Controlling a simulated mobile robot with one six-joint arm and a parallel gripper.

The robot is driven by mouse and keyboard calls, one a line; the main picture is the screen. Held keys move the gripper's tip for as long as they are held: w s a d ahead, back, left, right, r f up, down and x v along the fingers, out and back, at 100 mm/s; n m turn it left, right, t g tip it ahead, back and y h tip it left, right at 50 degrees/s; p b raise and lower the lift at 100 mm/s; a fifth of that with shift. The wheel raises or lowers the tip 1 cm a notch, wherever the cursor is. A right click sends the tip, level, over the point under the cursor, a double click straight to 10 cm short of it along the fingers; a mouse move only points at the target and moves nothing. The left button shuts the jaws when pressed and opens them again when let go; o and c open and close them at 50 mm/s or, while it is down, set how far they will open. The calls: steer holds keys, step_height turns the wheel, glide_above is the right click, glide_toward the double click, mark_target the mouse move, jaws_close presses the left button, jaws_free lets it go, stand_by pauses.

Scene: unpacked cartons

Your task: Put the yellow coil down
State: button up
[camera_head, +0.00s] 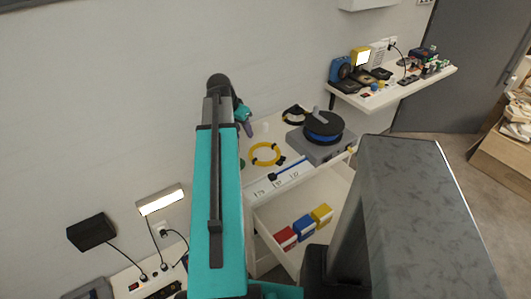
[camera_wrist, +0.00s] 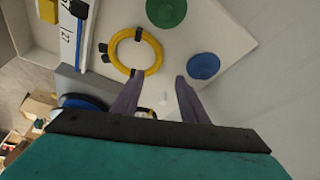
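The yellow coil (camera_head: 253,155) lies flat on the white cabinet top (camera_head: 262,177) in the head view, with dark ties around it. In the wrist view the yellow coil (camera_wrist: 113,48) lies on the white surface ahead of the fingertips. My gripper (camera_wrist: 159,76) is open, its two purple fingers apart with nothing held between them. The left fingertip appears close to the coil's near edge; whether they touch cannot be told. In the head view my gripper (camera_head: 246,126) is behind the coil, towards the wall, and partly hidden by my arm.
A blue cable reel (camera_head: 323,130) sits on a grey case (camera_head: 322,150) right of the coil. An open drawer (camera_head: 325,188) holds red, blue and yellow boxes. Green (camera_wrist: 166,11) and blue (camera_wrist: 203,65) round items lie near the coil. A crowded shelf (camera_head: 400,100) hangs at right.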

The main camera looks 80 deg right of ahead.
glide_toward(253, 146)
steer(key=shift+p+x, duration=0.45)
steer(key=shift+x, duration=0.95)
steer(key=shift+w+a+f, duration=0.1)
steer(key=shift+a, duration=0.05)
steer(key=shift+p+x, duration=0.7)
steer(key=shift+x, duration=1.9)
jaws_close()
